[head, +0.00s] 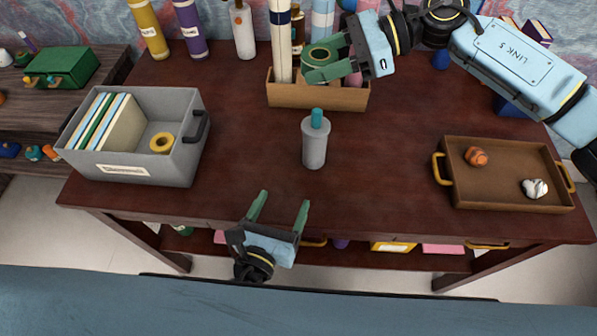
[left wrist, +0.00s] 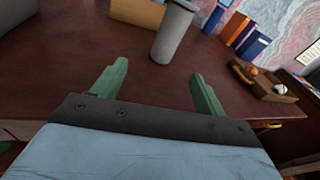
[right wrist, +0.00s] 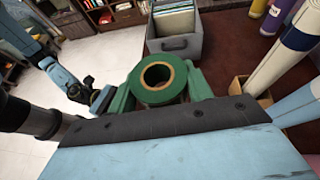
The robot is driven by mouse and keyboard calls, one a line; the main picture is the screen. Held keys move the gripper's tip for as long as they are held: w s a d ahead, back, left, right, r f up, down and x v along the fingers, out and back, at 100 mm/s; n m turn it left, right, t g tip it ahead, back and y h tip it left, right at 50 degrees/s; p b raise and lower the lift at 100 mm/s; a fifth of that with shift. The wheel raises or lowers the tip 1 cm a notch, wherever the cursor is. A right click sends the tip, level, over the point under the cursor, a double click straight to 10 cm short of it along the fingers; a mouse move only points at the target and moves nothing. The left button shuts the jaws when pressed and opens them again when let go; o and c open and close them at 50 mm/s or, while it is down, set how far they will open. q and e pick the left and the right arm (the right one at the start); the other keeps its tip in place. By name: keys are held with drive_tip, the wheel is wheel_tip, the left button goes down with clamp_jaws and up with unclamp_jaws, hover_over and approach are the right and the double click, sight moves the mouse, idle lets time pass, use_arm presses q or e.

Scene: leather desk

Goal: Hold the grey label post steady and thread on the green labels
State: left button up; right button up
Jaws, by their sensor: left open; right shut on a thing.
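The grey label post (head: 314,146) stands upright on the desk, a grey cylinder with a teal tip. My right gripper (head: 309,63) is shut on a green ring-shaped label (head: 319,55), up and behind the post, over the wooden box. In the right wrist view the green label (right wrist: 149,92) sits between the fingers, its hole open to the camera.
A grey bin (head: 185,160) with folders and a yellow ring stands left. A brown tray (head: 510,193) with an orange and a white piece lies right. The wooden box (head: 320,96) holding tall rolls is behind the post. The desk around the post is clear.

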use_arm(q)
drive_tip(key=m+t, duration=0.1)
drive_tip(key=m, duration=0.1)
approach(317, 130)
wheel_tip(317, 130, down, 4)
drive_tip(key=x, duration=0.8)
drive_tip(key=r+x, duration=0.1)
drive_tip(key=x, duration=0.3)
drive_tip(key=shift+w+a, duration=0.2)
drive_tip(key=shift+w, duration=0.1)
drive_tip(key=c, duration=1.1)
use_arm(e)
drive_tip(key=m+t, duration=0.1)
drive_tip(key=t, duration=0.1)
hover_over(319, 110)
wheel_tip(319, 110, down, 6)
drive_tip(key=shift+r, duration=0.1)
